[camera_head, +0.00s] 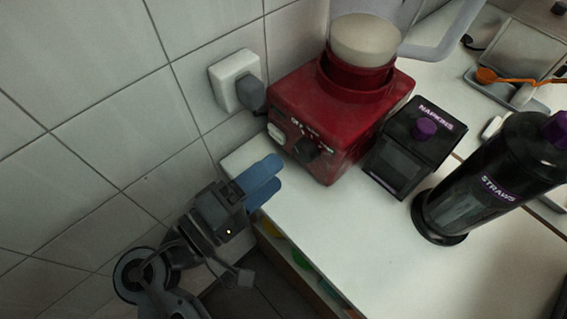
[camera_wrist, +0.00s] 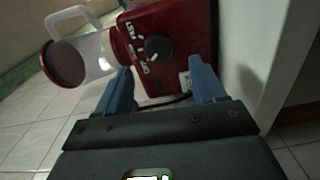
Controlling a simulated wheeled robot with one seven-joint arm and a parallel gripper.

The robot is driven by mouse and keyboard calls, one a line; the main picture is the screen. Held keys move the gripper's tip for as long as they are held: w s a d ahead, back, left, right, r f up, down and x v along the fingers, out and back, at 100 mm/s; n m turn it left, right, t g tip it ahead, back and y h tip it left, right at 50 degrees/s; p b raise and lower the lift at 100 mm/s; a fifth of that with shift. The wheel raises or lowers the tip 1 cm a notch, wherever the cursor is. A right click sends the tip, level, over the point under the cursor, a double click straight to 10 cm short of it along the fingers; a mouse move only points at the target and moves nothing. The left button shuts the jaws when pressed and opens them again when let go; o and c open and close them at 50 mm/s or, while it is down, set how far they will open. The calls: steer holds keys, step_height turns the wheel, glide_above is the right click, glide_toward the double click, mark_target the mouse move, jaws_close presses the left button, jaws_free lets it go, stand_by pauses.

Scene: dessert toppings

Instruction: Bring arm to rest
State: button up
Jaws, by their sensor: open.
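My gripper (camera_head: 262,182) has blue fingers and hangs at the left edge of the white counter, close to the tiled wall. It also shows in the wrist view (camera_wrist: 163,85), where the two fingers stand apart with nothing between them. It is open and empty. A red blender base (camera_head: 335,115) stands on the counter just beyond the fingertips. In the wrist view the red blender base (camera_wrist: 172,25) with its dial fills the space ahead of the fingers. I cannot tell the exact gap between fingers and blender.
A grey plug sits in a white wall socket (camera_head: 236,82) left of the blender. A black napkin box (camera_head: 408,150) and a black straw dispenser (camera_head: 490,180) stand to the right. The front of the white counter (camera_head: 350,245) is clear. An orange scoop (camera_head: 487,75) lies at the back right.

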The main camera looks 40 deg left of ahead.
steer(key=shift+s, duration=1.15)
